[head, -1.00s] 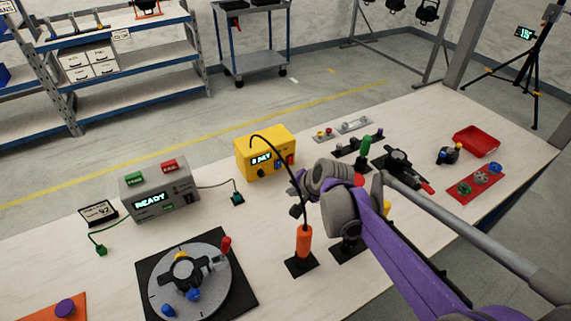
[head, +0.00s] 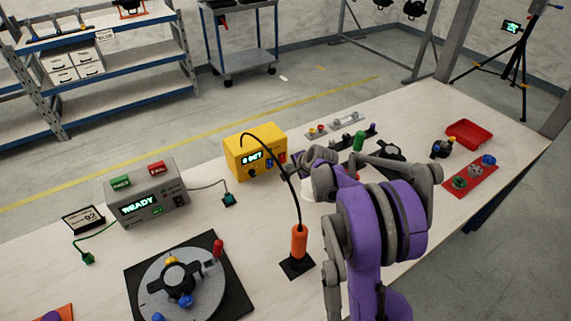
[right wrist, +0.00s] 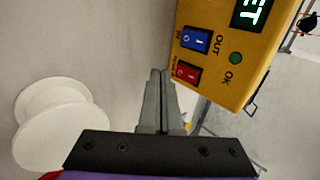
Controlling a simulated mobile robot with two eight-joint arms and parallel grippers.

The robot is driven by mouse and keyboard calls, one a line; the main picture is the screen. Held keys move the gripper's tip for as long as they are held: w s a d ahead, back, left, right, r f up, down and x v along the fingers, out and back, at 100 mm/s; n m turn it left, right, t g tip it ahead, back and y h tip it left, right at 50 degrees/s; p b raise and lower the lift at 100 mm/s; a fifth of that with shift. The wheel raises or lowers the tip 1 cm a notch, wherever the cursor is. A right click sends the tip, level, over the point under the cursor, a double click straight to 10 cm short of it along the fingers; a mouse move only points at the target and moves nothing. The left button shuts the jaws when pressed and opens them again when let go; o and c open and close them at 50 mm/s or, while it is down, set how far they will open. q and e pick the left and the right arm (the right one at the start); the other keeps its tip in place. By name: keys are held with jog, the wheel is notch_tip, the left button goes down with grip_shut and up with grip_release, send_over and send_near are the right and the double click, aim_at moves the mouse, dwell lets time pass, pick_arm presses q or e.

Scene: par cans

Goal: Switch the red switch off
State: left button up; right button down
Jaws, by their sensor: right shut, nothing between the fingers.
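The yellow box (head: 247,165) stands on the bench with its display lit; it also shows in the right wrist view (right wrist: 222,78). Its red switch (right wrist: 186,74) sits beside a blue switch (right wrist: 195,41) and carries a white mark. I cannot tell which side of it is pressed in. My right gripper (right wrist: 161,74) is shut and empty. Its fingertips are close beside the red switch in the right wrist view; I cannot tell whether they touch. In the head view my right arm hides much of this gripper. My left gripper is not in view.
An orange-handled tool (head: 299,242) with a black cable stands in front of the box. A white spool (right wrist: 55,120) is near the gripper. A grey READY box (head: 148,195) and a round turntable (head: 205,277) are at left. A red tray (head: 468,135) is at right.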

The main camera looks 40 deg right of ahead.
aim_at(282, 158)
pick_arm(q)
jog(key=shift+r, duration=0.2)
pick_arm(e)
jog(key=shift+w+d+f, duration=0.1)
jog(key=shift+w+d, duration=0.05)
jog(key=shift+w, duration=1.4)
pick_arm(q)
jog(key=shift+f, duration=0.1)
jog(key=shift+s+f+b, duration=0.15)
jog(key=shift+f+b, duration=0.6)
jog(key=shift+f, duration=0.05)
pick_arm(e)
jog(key=shift+w+f+t, duration=0.2)
jog(key=shift+f+t, duration=0.2)
jog(key=shift+t, duration=0.2)
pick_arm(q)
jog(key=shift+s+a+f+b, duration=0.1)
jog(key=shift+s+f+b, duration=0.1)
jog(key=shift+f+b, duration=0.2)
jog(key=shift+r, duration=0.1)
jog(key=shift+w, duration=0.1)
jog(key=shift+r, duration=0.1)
pick_arm(e)
jog(key=shift+r, duration=0.1)
